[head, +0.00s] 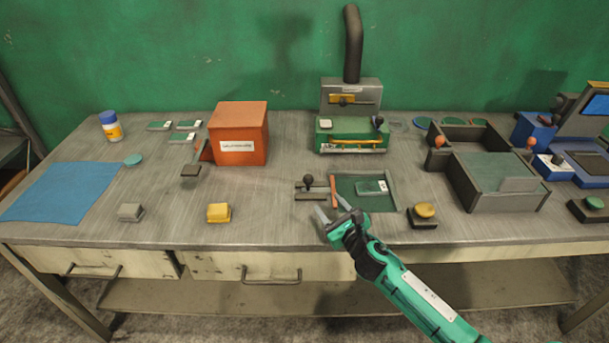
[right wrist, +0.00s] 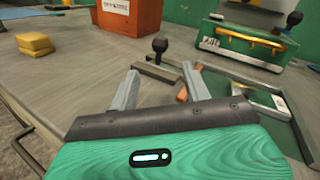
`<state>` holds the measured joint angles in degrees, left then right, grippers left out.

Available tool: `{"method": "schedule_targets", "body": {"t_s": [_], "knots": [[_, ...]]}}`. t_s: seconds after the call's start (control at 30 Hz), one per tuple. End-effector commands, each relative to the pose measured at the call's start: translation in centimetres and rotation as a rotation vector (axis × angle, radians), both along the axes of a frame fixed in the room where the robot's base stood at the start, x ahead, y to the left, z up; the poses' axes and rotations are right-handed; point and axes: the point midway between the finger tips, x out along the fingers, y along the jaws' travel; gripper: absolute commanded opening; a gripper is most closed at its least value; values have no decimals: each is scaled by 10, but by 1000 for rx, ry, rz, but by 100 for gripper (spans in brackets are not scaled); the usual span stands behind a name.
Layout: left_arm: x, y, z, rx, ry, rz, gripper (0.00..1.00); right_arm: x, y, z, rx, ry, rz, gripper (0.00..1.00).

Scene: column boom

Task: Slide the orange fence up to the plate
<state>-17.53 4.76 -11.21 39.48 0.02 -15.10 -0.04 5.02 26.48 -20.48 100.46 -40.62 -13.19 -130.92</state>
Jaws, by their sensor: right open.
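The orange fence (head: 333,190) is a thin upright-running bar at the left side of a dark green bed (head: 350,206). The plate (head: 371,187), green with a pale label, lies on that bed to the right of the fence, with a gap between them. In the right wrist view the fence (right wrist: 182,94) is partly hidden behind a finger, and the plate (right wrist: 268,101) shows at right. My right gripper (head: 329,203) is open and empty, its fingertips close to the fence's near end. A black-knobbed grey slide (head: 310,195) sits left of the fence. My left gripper is out of view.
A yellow button box (head: 423,216) stands just right of the bed. Behind is a green machine (head: 350,134) with a yellow handle. An orange box (head: 239,134) and yellow block (head: 218,213) stand left, a grey tray (head: 497,200) right. The bench between yellow block and slide is clear.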

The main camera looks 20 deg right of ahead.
Motion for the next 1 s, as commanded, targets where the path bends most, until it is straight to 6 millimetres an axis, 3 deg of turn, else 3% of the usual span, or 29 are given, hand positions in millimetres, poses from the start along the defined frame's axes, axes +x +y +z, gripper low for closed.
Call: {"method": "schedule_targets", "body": {"t_s": [0.3, 0.6, 0.8, 1.0], "knots": [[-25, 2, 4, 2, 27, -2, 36, 52, 11, 3, 4, -3, 0, 48], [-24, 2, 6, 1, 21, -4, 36, 104, 20, 2, 2, -2, 0, 48], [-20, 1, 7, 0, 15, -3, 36, 124, 24, 1, 2, -1, 0, 48], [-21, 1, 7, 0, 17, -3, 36, 131, 25, 1, -1, -1, -1, 48]]}}
